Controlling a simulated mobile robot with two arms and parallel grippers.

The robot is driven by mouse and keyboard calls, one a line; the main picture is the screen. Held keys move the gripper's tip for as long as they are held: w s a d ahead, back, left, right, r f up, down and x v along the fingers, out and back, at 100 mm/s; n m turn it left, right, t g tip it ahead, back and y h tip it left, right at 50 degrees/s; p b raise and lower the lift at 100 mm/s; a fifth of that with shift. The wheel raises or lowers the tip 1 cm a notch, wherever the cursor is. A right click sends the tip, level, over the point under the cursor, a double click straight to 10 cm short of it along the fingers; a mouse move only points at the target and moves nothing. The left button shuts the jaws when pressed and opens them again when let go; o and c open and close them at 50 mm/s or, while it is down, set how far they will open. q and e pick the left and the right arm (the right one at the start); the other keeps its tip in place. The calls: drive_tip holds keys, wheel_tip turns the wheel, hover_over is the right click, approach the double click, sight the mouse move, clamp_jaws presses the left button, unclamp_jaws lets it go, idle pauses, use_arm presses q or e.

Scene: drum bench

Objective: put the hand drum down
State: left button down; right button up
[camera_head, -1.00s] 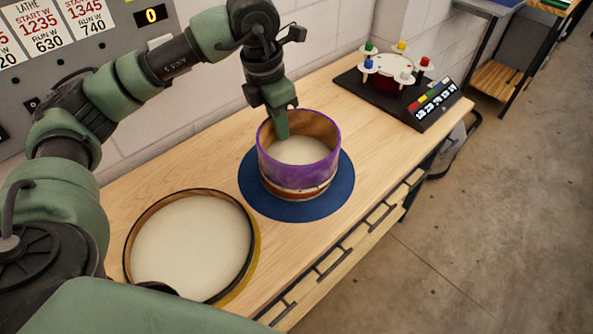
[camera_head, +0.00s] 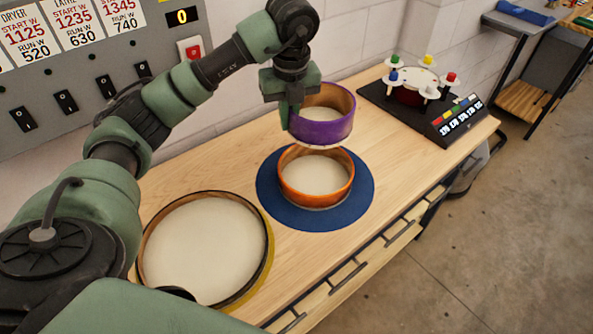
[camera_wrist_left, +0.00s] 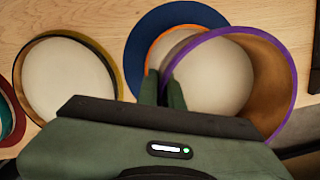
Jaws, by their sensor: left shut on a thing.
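The purple hand drum (camera_head: 322,124) hangs in the air, its pale head inside its wooden shell. My left gripper (camera_head: 291,116) is shut on the left side of its wall; the fingers hide part of that side. The wrist view shows the drum's purple rim (camera_wrist_left: 292,90) beside the left fingers (camera_wrist_left: 162,92). Below it, an orange drum (camera_head: 316,190) sits on a round blue mat (camera_head: 352,208). In the head view the purple drum overlaps the orange drum's back edge, with a small gap seeming to lie between them. My right gripper is out of view.
A wide, dark-rimmed drum (camera_head: 205,248) lies on a yellow mat (camera_head: 264,262) at the near left. A black stand with coloured pegs (camera_head: 425,100) is at the back right. Bare wooden bench (camera_head: 392,150) lies right of the blue mat. A switch panel (camera_head: 60,80) stands behind.

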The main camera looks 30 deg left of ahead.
use_arm(q)
wheel_tip(320, 180, down, 15)
drive_tip(key=shift+f+p, duration=0.15)
drive_tip(key=shift+p, duration=0.85)
drive_tip(key=shift+f+b, duration=0.6)
drive_tip(key=shift+f, duration=0.1)
drive_tip(key=c, duration=1.8)
unclamp_jaws()
drive_tip(key=shift+c, duration=0.2)
drive_tip(key=shift+r, duration=0.1)
